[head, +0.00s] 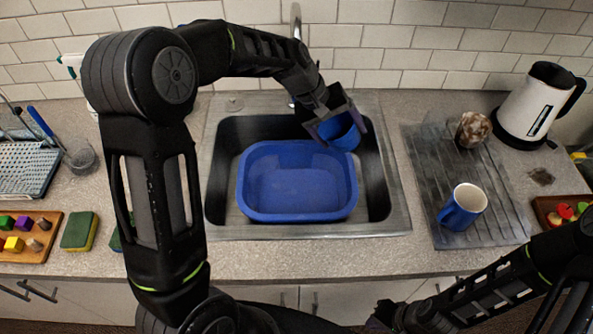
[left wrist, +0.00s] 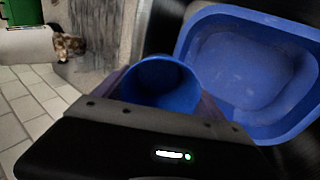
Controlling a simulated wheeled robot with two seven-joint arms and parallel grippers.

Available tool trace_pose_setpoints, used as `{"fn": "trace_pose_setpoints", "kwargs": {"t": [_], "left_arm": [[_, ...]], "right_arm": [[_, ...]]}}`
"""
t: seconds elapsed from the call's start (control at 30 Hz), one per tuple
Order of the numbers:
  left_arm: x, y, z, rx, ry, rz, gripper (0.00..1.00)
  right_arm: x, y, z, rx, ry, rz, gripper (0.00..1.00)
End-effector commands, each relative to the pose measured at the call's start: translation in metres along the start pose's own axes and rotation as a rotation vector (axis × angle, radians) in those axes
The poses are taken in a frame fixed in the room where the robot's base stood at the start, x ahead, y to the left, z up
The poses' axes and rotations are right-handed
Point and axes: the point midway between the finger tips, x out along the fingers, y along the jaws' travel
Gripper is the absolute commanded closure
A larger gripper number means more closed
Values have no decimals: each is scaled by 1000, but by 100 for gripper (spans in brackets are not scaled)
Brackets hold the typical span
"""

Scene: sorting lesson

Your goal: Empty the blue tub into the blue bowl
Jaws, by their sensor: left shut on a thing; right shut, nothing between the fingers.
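The blue tub (head: 346,137) is a small round cup-like container held in my left gripper (head: 337,122), which is shut on it. It is above the right back part of the blue bowl (head: 298,212) and looks tilted. The left wrist view shows the tub (left wrist: 160,83) between the fingers with its mouth visible; I see only blue inside and no separate contents. The blue bowl is a wide basin standing in the sink, and its visible floor looks bare; it also shows in the left wrist view (left wrist: 250,65). My right gripper (head: 383,316) is shut and empty near the bottom edge.
The metal sink (head: 385,215) surrounds the bowl, with a tap (head: 296,22) behind. A blue mug (head: 462,207) and a brown-white cup (head: 473,129) stand on the grey draining mat (head: 425,165). A kettle (head: 533,105) is at right; a block board (head: 40,257) and sponge (head: 79,231) at left.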

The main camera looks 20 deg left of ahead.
Motion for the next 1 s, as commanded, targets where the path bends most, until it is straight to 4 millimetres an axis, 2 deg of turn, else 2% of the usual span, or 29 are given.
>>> {"fn": "trace_pose_setpoints", "kwargs": {"t": [0.03, 0.1, 0.17, 0.43, 0.7, 0.83, 1.0], "left_arm": [[33, -28, 7, -20, -26, -1, 57], [50, -40, 5, -22, -22, 30, 57], [56, -44, 5, -15, -18, 47, 57], [105, -81, 7, -18, -17, 117, 57], [106, -90, 6, -20, -12, 272, 57], [105, -91, 5, -19, -8, 402, 57], [91, -86, 6, -16, -9, 553, 57]], "right_arm": [[11, 4, 0, 1, -1, 0, 100], [9, 4, 1, 1, -2, 0, 100], [6, 2, 0, 1, -1, 0, 100], [6, 2, 0, 1, 0, 0, 100], [7, 2, 0, 1, 0, 0, 100], [30, 8, -1, -2, 7, -5, 100], [37, 9, -1, -5, 12, -10, 100]]}}
